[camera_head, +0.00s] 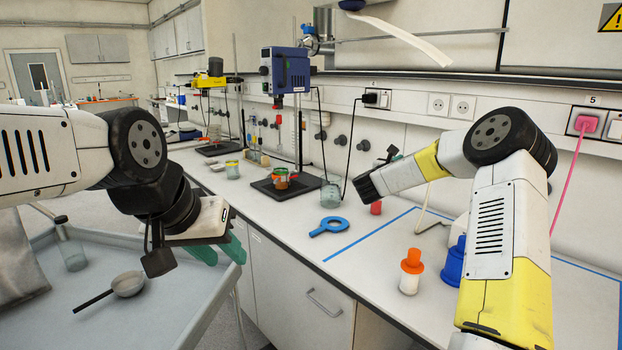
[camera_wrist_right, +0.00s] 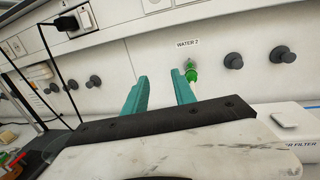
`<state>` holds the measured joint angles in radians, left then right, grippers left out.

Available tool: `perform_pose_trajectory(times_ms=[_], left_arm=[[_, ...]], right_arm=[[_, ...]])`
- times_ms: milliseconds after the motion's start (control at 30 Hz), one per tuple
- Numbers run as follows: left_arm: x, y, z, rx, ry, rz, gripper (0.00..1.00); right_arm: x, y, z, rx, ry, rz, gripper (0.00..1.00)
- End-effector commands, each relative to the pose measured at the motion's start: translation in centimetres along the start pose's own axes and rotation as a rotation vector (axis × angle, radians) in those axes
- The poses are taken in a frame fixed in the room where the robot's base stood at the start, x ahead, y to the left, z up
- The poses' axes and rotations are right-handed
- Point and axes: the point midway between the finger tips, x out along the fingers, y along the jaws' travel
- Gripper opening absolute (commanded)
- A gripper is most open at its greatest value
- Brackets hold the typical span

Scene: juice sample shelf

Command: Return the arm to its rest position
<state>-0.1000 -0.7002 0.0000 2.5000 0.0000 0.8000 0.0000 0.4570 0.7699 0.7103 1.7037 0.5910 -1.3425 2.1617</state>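My left gripper (camera_head: 220,252) hangs at the left in the head view, over the gap between the grey tray table and the bench. Its teal fingers show apart with nothing seen between them, partly hidden by the gripper's pale body. My right arm, white and yellow, rises at the right in the head view and bends over the bench. Its wrist end points left and away, and its fingers are hidden there. In the right wrist view, my right gripper (camera_wrist_right: 160,92) has two teal fingers spread apart and empty, facing the wall with its dark knobs and a green tap (camera_wrist_right: 191,74).
A blue stirrer (camera_head: 285,72) stands behind. A grey tray table (camera_head: 150,310) holds a strainer (camera_head: 128,284).

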Motion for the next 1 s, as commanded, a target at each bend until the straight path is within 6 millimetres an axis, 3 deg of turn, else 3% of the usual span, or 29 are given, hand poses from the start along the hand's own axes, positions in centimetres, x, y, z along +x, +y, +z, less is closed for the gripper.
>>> perform_pose_trajectory(times_ms=[167, 367, 567, 667, 767, 867, 1000], left_arm=[[0.0, 0.0, 0.0, 0.0, 0.0, 0.0, 0.36], [0.0, 0.0, 0.0, 0.0, 0.0, 0.0, 0.36], [0.0, 0.0, 0.0, 0.0, 0.0, 0.0, 0.36], [0.0, 0.0, 0.0, 0.0, 0.0, 0.0, 0.36], [0.0, 0.0, 0.0, 0.0, 0.0, 0.0, 0.36], [0.0, 0.0, 0.0, 0.0, 0.0, 0.0, 0.36], [0.0, 0.0, 0.0, 0.0, 0.0, 0.0, 0.36]], right_arm=[[-2.1, 3.0, 3.3, -0.185, -0.034, 0.146, 0.32], [-6.4, 6.8, 7.3, -0.512, -0.109, 0.359, 0.32], [-15.2, 9.1, 10.9, -1.073, -0.271, 0.641, 0.32], [-20.2, 8.2, 11.2, -1.384, -0.369, 0.774, 0.32], [-25.1, 5.9, 10.9, -1.682, -0.475, 0.897, 0.32], [-29.9, 2.3, 9.8, -1.956, -0.585, 1.021, 0.32], [-36.5, -4.2, 7.5, -2.289, -0.763, 1.208, 0.32]])
